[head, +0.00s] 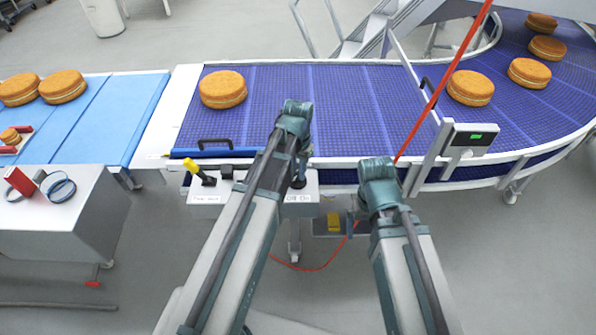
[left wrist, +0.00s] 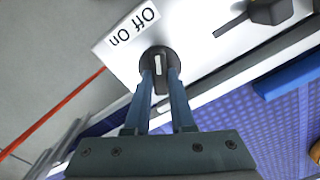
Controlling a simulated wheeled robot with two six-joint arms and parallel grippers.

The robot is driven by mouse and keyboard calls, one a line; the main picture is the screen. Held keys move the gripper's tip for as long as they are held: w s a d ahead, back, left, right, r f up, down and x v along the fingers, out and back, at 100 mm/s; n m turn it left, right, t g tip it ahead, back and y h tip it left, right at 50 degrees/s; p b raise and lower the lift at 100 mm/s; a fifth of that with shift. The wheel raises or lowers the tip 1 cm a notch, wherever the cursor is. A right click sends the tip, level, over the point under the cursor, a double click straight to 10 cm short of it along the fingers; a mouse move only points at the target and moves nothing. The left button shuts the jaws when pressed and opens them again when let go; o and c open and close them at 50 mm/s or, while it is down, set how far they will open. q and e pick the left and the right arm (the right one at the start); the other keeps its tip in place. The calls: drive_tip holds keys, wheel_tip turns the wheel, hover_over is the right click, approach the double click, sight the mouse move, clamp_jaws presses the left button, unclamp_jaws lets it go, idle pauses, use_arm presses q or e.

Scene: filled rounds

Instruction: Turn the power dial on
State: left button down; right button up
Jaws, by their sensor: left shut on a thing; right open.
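The power dial (left wrist: 158,62) is a round black knob with a pale mark, on a white control box (head: 207,211). A label reading "Off On" (left wrist: 131,28) is beside it in the left wrist view, upside down; it also shows below the dial in the head view (head: 299,197). My left gripper (left wrist: 160,78) is shut on the dial, with one finger on each side of its grip bar. I cannot tell which word the mark points to. My right arm is at the right of the dial in the head view; its gripper fingers are hidden.
A yellow-topped lever (head: 199,172) stands left on the same box. Behind it is a blue conveyor (head: 340,110) with several filled rounds (head: 222,89). A red cable (head: 440,90) crosses near my right arm. A grey cabinet (head: 90,235) stands at the left.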

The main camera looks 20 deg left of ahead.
use_arm(q)
drive_tip(key=n, duration=0.5)
drive_tip(key=shift+n, duration=0.4)
drive_tip(key=n, duration=0.5)
drive_tip(key=shift+a+n, duration=0.15)
drive_tip(key=shift+n, duration=0.55)
drive_tip(key=c, duration=0.8)
unclamp_jaws()
drive_tip(key=shift+o, duration=0.2)
drive_tip(key=shift+r, duration=0.15)
